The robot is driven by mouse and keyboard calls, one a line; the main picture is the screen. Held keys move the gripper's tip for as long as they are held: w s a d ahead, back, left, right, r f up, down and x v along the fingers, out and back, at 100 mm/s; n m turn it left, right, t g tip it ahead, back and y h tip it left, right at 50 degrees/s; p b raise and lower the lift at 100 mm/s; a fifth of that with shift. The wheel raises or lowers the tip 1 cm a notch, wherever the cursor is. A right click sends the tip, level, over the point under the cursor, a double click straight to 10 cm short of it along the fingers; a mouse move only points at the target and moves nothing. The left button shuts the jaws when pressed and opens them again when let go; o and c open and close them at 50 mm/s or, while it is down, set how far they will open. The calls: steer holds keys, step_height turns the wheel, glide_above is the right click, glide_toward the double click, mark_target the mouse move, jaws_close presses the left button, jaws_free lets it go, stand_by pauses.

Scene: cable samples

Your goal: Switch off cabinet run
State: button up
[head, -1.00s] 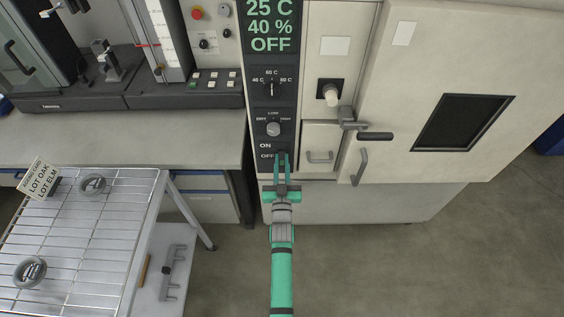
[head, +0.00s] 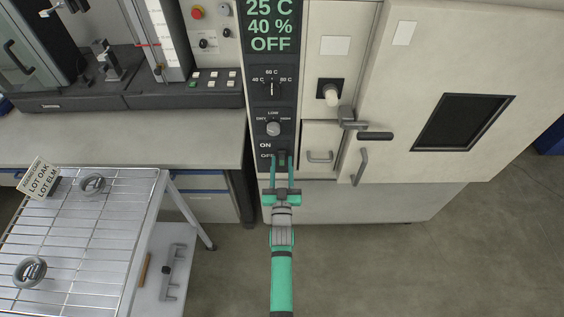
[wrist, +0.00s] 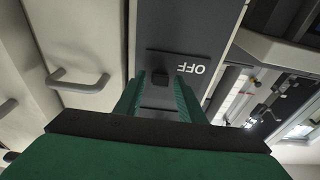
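The cabinet's dark control panel (head: 258,110) is in the middle of the head view. Its display (head: 269,27) reads 25 C, 40 %, OFF. The run switch, with ON and OFF labels, sits low on the panel. In the wrist view its small black lever (wrist: 160,79) is beside the OFF label (wrist: 191,68). My gripper (head: 281,157) is open at the bottom of the panel. Its green fingers stand on either side of the lever, with gaps visible in the wrist view (wrist: 160,90). Nothing is held.
Above the switch are two rotary knobs (head: 273,129). To the right are a drawer handle (head: 320,158) and the cabinet door with its latch (head: 374,136). A wire rack cart (head: 110,215) with grey cable coils stands at left. The floor at right is clear.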

steer(key=s+f, duration=0.1)
steer(key=s, duration=0.8)
steer(key=shift+s+f, duration=0.2)
steer(key=shift+f, duration=0.15)
steer(key=shift+d, duration=0.1)
steer(key=s+f+g, duration=0.1)
steer(key=s+g, duration=0.1)
steer(key=s, duration=2)
steer(key=s+r+g, duration=0.1)
steer(key=s+r, duration=0.3)
steer(key=s, duration=0.4)
steer(key=s+r+g, duration=0.1)
steer(key=s+r, duration=0.4)
steer(key=s, duration=0.3)
steer(key=shift+s+g, duration=0.2)
steer(key=shift+g, duration=0.1)
steer(key=shift+s, duration=0.1)
